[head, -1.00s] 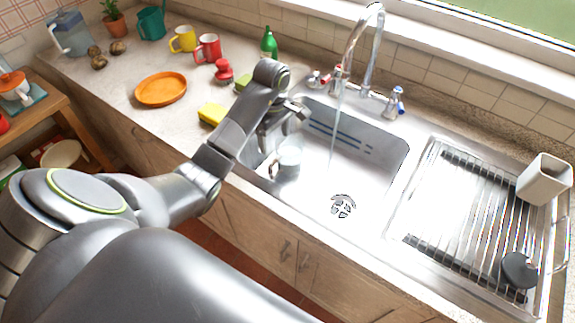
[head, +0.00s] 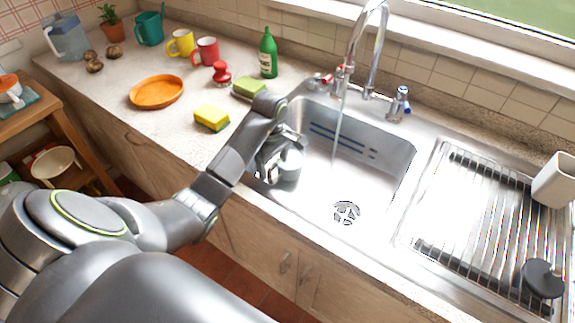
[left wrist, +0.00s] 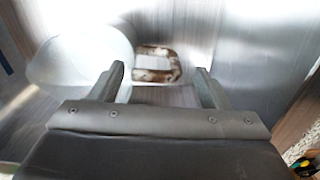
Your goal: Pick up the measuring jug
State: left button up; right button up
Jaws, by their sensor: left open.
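The measuring jug (head: 290,166) is a pale, see-through vessel in the left end of the steel sink (head: 385,165), partly hidden by my left gripper (head: 278,147). In the left wrist view the jug (left wrist: 82,58) is a blurred round shape at the left, with its squared loop handle (left wrist: 158,50) to the right. The two fingers of my left gripper (left wrist: 160,72) are apart, and the handle shows in the gap between them, at or just beyond the tips. Contact cannot be made out. My right gripper is not in view.
The tap (head: 368,50) runs water into the sink, right of my arm. A drying rack (head: 480,225) lies at the right. A yellow sponge (head: 212,117), green sponge (head: 249,87), green bottle (head: 268,55) and orange plate (head: 157,92) are on the counter left of the sink.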

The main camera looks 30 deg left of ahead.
pick_arm(q)
jog(key=c, duration=1.3)
jog(key=shift+c, duration=0.3)
jog(key=shift+r, duration=0.15)
